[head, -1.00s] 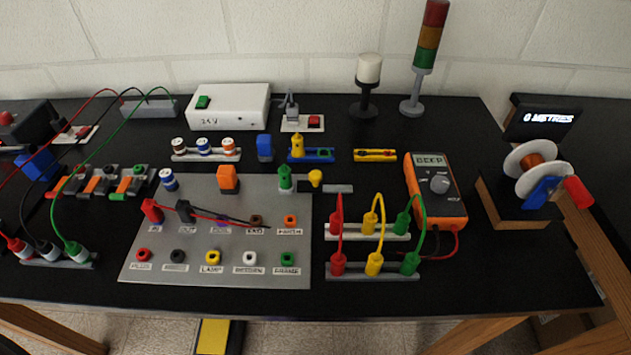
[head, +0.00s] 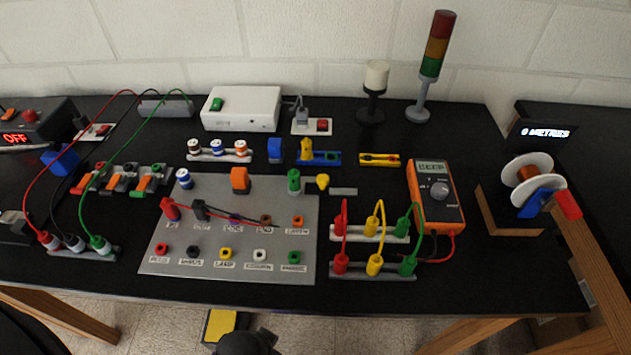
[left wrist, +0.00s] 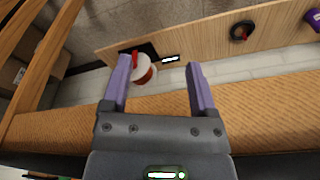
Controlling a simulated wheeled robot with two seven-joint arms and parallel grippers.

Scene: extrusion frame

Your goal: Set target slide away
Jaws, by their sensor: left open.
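No thing in view is plainly labelled as the target slide, and I cannot tell which one it is. Small candidates on the black bench are a yellow bar (head: 380,160) with dark and red marks, and a blue piece (head: 326,158) beside a yellow peg (head: 306,148). A grey strip (head: 343,191) lies by a yellow knob (head: 323,182). My left gripper (left wrist: 160,80) is open in the left wrist view, with nothing between its purple fingers. A white and red spool (left wrist: 143,70) shows beyond them. My right gripper is not in view.
The grey panel (head: 185,262) with coloured sockets fills the bench middle. A multimeter (head: 437,198), a cable spool (head: 532,175) and a signal tower (head: 433,60) stand to the right. Looped leads rise at the left. The bench's front strip is mostly clear.

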